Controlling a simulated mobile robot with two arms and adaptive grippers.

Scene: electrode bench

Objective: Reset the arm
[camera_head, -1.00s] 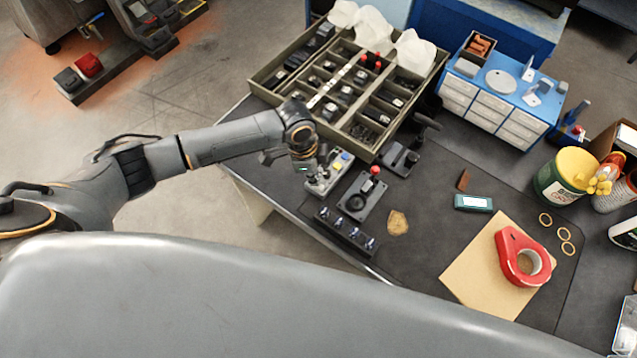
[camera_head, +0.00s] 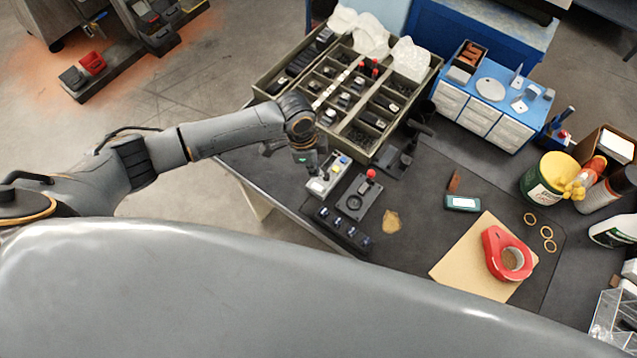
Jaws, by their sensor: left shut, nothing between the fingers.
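My left arm comes in from the left and reaches over the near left corner of the dark bench (camera_head: 420,215). My left gripper (camera_head: 308,168) is at the arm's end, pointing down, shut and empty. It is just left of a grey control box (camera_head: 328,176) with blue and yellow buttons; whether it touches the box I cannot tell. A black box with a red-knobbed lever (camera_head: 356,197) stands to the right of that box. My right gripper is not in view.
A compartment tray (camera_head: 377,147) with small parts stands behind the gripper. A dark strip with several lit spots (camera_head: 343,231) lies at the front edge. A blue drawer unit (camera_head: 487,112), a red tape dispenser (camera_head: 497,251) and a yellow-lidded tub (camera_head: 548,180) stand farther right.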

